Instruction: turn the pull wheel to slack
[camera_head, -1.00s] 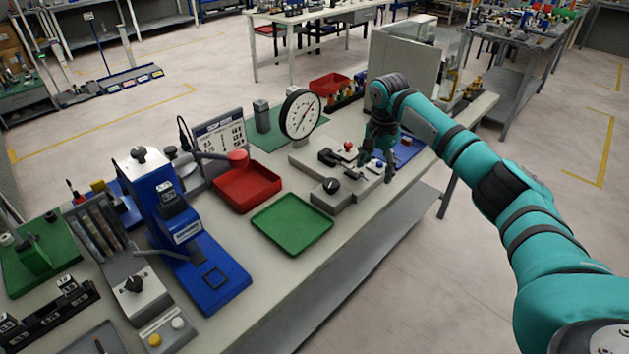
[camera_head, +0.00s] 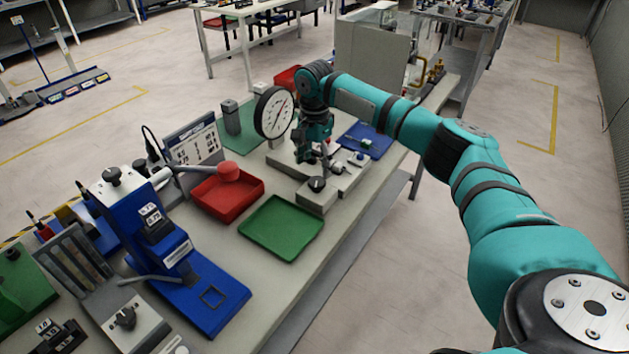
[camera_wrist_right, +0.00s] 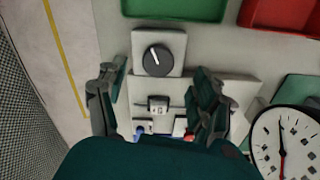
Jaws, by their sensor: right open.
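The pull wheel, a round black knob with a white pointer line (camera_head: 317,184), sits on a grey box at the near end of a light grey fixture (camera_head: 349,182). In the right wrist view the knob (camera_wrist_right: 158,60) lies ahead, its line tilted slightly left of straight up. My right gripper (camera_head: 313,160) is over the fixture, just behind the knob in the head view. In the wrist view the right gripper (camera_wrist_right: 158,78) has its fingers wide apart with nothing between them, one to each side below the knob. My left gripper is not in view.
A round dial gauge (camera_head: 273,112) stands close left of my right gripper. A green tray (camera_head: 281,228) and a red tray (camera_head: 227,198) lie left of the knob box. A blue tray (camera_head: 368,141) lies behind the fixture. A blue press (camera_head: 165,236) stands further left.

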